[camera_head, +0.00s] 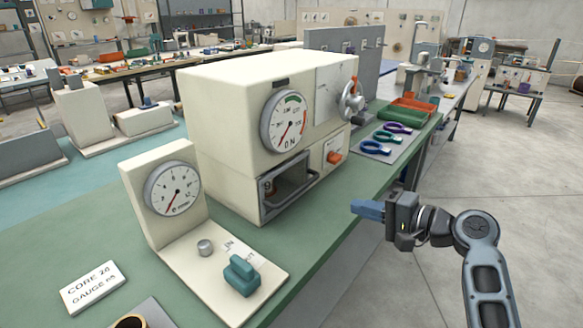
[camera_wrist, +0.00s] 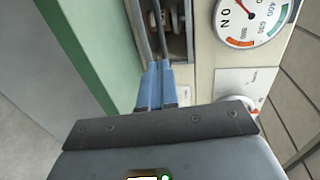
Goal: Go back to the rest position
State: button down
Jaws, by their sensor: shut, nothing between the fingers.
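My gripper (camera_head: 368,209) is at the right of the head view, beyond the front edge of the green bench. Its blue fingers are together and hold nothing. In the wrist view the fingers (camera_wrist: 156,88) point toward the opening in the front of the cream winder machine (camera_head: 222,125). The machine has a round dial (camera_head: 287,121), a dark framed opening (camera_head: 288,186), an orange switch (camera_head: 334,157) and a metal crank (camera_head: 352,100). The gripper looks apart from the machine in the head view.
A smaller gauge stand (camera_head: 173,187) with a teal block (camera_head: 241,275) stands at the left. A label card (camera_head: 92,287) lies beside it. Ring-handled tools (camera_head: 376,148) and an orange tray (camera_head: 414,105) lie behind the machine's right side. Open floor (camera_head: 500,180) lies to the right.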

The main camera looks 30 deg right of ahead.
jog(key=s+a+f+n+g+h, duration=0.1)
jog(key=s+a+f+n+h, duration=0.15)
jog(key=s+a+f, duration=0.4)
jog(key=s+a+f+n+g+h, duration=0.1)
jog(key=s+a+f+h, duration=0.3)
jog(key=s+f, duration=0.55)
jog(key=s+a+r+n+t, duration=0.1)
jog(key=s+a+r+n, duration=0.2)
jog(key=s, duration=0.7)
jog(key=s+a+r+n+t, duration=0.1)
jog(key=s+a+r+n, duration=0.3)
jog(key=s+r+n, duration=0.3)
jog(key=s+r+y, duration=0.1)
jog(key=s+r, duration=0.2)
jog(key=r, duration=0.2)
jog(key=shift+s+a+r, duration=0.2)
jog(key=shift+s+a, duration=0.1)
jog(key=shift+s, duration=0.05)
jog(key=shift+n, duration=0.25)
